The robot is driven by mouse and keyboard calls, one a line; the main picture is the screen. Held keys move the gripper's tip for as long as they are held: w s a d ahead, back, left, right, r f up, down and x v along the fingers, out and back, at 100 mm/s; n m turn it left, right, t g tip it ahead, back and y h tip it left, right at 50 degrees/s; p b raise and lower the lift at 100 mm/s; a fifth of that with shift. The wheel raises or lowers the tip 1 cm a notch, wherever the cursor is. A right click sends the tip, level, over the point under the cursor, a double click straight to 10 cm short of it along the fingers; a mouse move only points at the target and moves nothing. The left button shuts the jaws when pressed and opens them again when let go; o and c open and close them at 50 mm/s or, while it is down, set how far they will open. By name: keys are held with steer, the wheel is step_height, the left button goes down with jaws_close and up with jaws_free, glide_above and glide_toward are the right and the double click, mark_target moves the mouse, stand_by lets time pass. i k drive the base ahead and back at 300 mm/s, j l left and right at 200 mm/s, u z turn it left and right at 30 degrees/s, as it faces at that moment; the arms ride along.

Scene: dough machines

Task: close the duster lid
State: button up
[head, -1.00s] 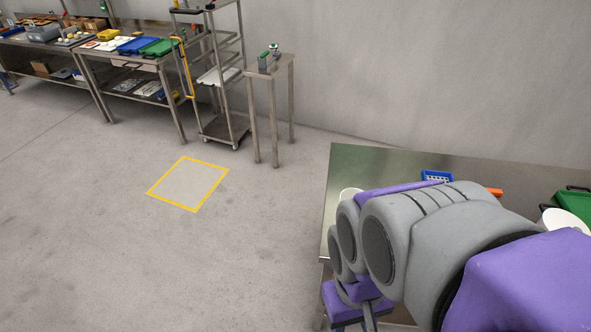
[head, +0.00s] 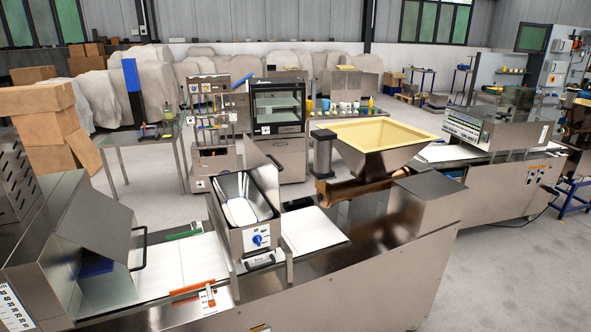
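The duster (head: 238,240) is a steel box over the white conveyor belt, left of the middle in the head view. A blue knob (head: 257,239) and a label sit on its front face. Its top is open, and white material, apparently flour, shows inside. A steel panel that looks like the duster lid (head: 257,161) stands raised at the back of the box, clear of the opening. Its hinge is too small to make out. My gripper is not in view, so its distance from the lid and its state do not show.
A yellow-lined hopper (head: 385,138) stands right of the duster. A tilted steel guard (head: 92,240) covers the belt at left. An orange-handled part (head: 200,287) lies at the belt's near edge. Racks and an oven (head: 278,118) stand behind. Grey floor (head: 500,270) is free at right.

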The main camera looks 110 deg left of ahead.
mark_target(265, 172)
steer(key=j+u, duration=0.15)
steer(key=u, duration=1.85)
steer(key=i+u, duration=0.1)
steer(key=u, duration=0.3)
steer(key=i+u, duration=0.1)
steer(key=u, duration=0.3)
steer(key=i+u, duration=0.15)
steer(key=u, duration=0.25)
steer(key=i+u, duration=0.1)
steer(key=u, duration=0.35)
steer(key=l+u, duration=0.15)
steer(key=u, duration=0.25)
steer(key=i+l+u, duration=0.3)
steer(key=l+u, duration=0.25)
steer(key=l, duration=0.2)
steer(key=i+l+u, duration=0.3)
steer(key=l+u, duration=0.3)
steer(key=l, duration=0.25)
